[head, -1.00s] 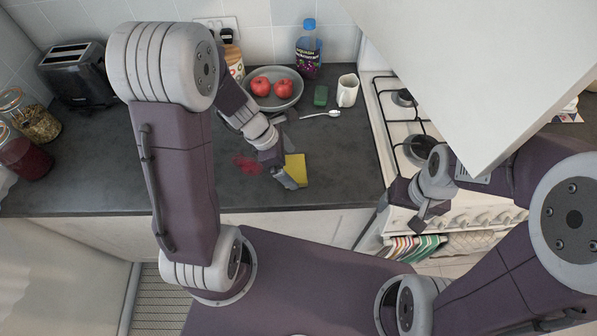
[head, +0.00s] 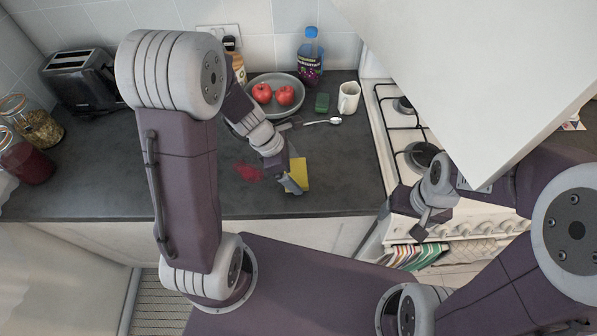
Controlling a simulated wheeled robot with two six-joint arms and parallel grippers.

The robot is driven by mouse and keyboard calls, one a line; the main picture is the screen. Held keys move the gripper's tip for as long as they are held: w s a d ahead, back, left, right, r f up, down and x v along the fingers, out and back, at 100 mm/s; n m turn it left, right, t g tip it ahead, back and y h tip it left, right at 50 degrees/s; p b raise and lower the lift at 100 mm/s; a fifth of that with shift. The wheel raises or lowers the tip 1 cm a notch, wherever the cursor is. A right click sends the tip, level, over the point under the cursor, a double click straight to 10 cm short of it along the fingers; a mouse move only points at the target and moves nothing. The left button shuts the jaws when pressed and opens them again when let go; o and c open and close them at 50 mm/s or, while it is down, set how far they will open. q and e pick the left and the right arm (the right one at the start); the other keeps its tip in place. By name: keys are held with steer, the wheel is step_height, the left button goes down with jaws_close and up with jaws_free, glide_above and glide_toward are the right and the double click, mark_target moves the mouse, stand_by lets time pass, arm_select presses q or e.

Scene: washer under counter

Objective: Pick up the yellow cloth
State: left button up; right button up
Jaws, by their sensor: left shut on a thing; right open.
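The yellow cloth (head: 300,173) is a small flat yellow piece near the front of the dark counter (head: 335,190). My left gripper (head: 293,186) is at its left edge and is shut on it, covering part of that edge. I cannot tell whether the cloth is clear of the counter. My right gripper (head: 421,232) is open and empty in front of the stove, away from the counter.
A red stain (head: 249,173) lies left of the cloth. A white panel (head: 470,70) hangs over the stove (head: 392,130).

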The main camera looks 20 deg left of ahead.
arm_select(q)
step_height(320, 180, up, 3)
steer(key=shift+f+p, duration=0.15)
steer(key=shift+p, duration=0.3)
steer(key=s+d+r+p, duration=0.1)
steer(key=s+d+r, duration=0.1)
steer(key=d, duration=0.3)
steer(key=s+d+r+p, duration=0.2)
steer(key=s+d+r, duration=0.1)
steer(key=d+r, duration=0.1)
steer(key=shift+d+r, duration=0.25)
steer(key=shift+d, duration=0.6)
steer(key=o, duration=0.6)
steer(key=c, duration=0.4)
